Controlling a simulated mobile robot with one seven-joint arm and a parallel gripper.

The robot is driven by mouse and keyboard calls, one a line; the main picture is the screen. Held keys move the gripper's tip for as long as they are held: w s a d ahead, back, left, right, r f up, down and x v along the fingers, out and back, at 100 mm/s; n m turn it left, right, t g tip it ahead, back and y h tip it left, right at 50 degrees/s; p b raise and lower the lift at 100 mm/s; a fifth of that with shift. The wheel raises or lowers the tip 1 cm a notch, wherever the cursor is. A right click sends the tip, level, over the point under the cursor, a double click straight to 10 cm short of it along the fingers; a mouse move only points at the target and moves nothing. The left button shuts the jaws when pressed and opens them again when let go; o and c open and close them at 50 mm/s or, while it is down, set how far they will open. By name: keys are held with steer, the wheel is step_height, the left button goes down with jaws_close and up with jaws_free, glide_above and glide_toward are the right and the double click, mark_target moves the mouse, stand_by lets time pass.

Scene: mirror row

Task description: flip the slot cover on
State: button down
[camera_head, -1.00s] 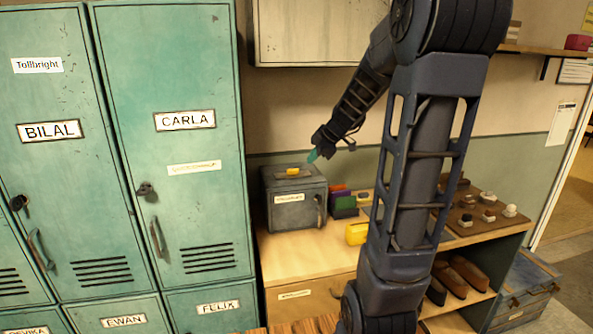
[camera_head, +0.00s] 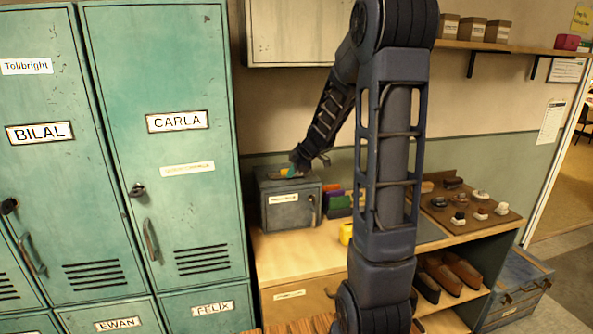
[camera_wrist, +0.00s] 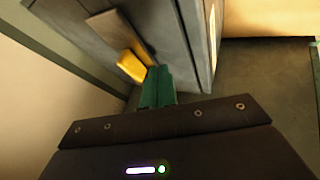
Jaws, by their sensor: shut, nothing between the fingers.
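A grey metal box (camera_head: 291,208) with a white label stands at the left end of the wooden counter. On its top a flat grey-brown plate (camera_wrist: 112,30), which looks like the slot cover, carries a yellow tab (camera_wrist: 131,66); the tab also shows in the head view (camera_head: 284,172). My gripper (camera_head: 294,160) is over the box top with its green fingers pointing down. In the wrist view the shut, empty fingers (camera_wrist: 157,87) are right beside the yellow tab. I cannot tell whether they touch it. The slot itself cannot be made out.
Coloured upright items (camera_head: 338,200) and a yellow object (camera_head: 346,233) stand right of the box. A brown board (camera_head: 470,205) with several small pieces lies further right. Green lockers (camera_head: 160,150) rise at the left; a wall cabinet (camera_head: 295,35) hangs above.

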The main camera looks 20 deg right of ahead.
mark_target(287, 169)
steer(key=shift+w, duration=1.2)
steer(key=shift+w, duration=3.15)
steer(key=shift+r, duration=0.1)
steer(key=s, duration=0.4)
steer(key=shift+s+d+r, duration=0.15)
steer(key=shift+s+r, duration=0.1)
steer(key=shift+s, duration=0.05)
steer(key=v, duration=0.9)
